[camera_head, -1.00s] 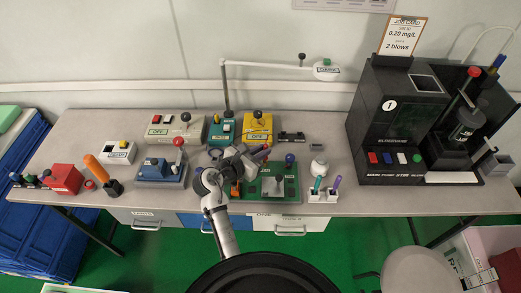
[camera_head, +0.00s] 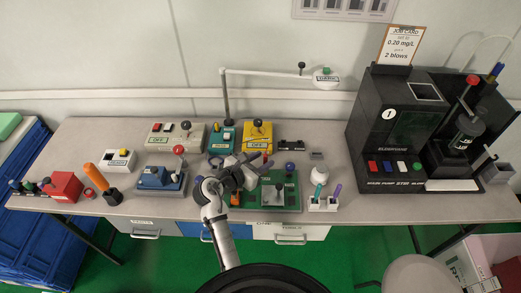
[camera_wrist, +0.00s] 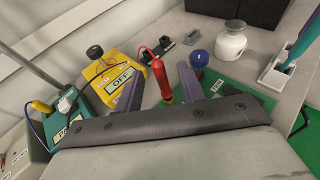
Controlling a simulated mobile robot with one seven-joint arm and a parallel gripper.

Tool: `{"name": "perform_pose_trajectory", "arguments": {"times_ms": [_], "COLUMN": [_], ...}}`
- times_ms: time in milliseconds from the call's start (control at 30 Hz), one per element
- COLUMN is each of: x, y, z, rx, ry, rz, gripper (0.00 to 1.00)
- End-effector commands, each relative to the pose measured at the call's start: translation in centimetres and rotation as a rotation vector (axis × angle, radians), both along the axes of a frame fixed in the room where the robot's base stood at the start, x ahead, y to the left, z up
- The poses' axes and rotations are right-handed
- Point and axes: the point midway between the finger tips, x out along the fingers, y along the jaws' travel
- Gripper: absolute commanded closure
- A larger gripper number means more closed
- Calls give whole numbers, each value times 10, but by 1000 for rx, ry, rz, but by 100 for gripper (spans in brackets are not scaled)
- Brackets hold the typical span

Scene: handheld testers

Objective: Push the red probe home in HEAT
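In the head view my gripper (camera_head: 258,163) is over the back left of the green unit (camera_head: 290,203) and hides the probe. I cannot read a HEAT label or tell how deep the probe sits.
A yellow OFF box (camera_head: 257,136) and a teal box (camera_head: 222,139) stand behind my gripper. A blue knob (camera_wrist: 195,58) and a white bottle (camera_wrist: 231,42) are to the right. A blue tester (camera_head: 160,180) is to the left. The tall black machine (camera_head: 385,130) fills the right end.

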Motion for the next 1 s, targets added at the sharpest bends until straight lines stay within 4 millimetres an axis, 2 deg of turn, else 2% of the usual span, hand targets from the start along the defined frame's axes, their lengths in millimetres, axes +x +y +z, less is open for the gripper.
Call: {"name": "perform_pose_trajectory", "arguments": {"times_ms": [167, 700, 800, 1000], "x": [1, 1, 0, 0], "y": [0, 0, 0, 0], "z": [23, 155, 173, 194], "rx": [3, 4, 3, 1], "ry": [-6, -7, -6, -2], "rz": [0, 0, 0, 0], "gripper": [61, 61, 61, 61]}}
